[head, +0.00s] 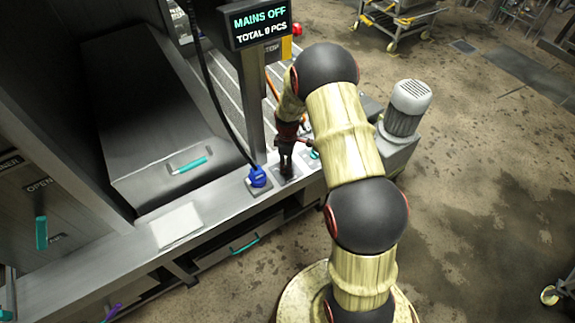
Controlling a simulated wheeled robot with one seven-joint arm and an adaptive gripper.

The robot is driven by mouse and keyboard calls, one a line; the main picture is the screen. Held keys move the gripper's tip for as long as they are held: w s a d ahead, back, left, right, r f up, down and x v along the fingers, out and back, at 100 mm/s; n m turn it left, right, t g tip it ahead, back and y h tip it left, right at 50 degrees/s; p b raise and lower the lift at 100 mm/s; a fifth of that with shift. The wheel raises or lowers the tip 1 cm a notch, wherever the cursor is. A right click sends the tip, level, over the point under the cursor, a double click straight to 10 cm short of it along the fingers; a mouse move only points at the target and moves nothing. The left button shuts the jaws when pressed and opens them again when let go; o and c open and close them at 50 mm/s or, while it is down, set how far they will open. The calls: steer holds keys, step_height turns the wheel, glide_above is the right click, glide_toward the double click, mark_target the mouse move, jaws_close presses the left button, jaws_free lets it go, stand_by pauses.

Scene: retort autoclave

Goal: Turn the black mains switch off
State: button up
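A small grey plate (281,178) sits on the bench front at the foot of the post, right of a blue plug. My gripper (287,169) points down over this plate, its dark fingers at or just above it. The black mains switch is not clearly distinguishable; dark fingers cover the middle of the plate. I cannot tell whether the fingers touch anything or are open. The display (259,23) on the post reads "MAINS OFF" and "TOTAL 0 PCS".
The blue plug (257,177) with its black cable stands close left of my gripper. A teal part (314,154) is close right. The post (251,95) rises behind. A grey motor (406,107) stands right of my arm. A white sheet (176,225) lies on the bench left.

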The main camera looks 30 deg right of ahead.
steer(key=shift+r, duration=0.15)
step_height(320, 180, up, 12)
stand_by(0.7)
stand_by(0.4)
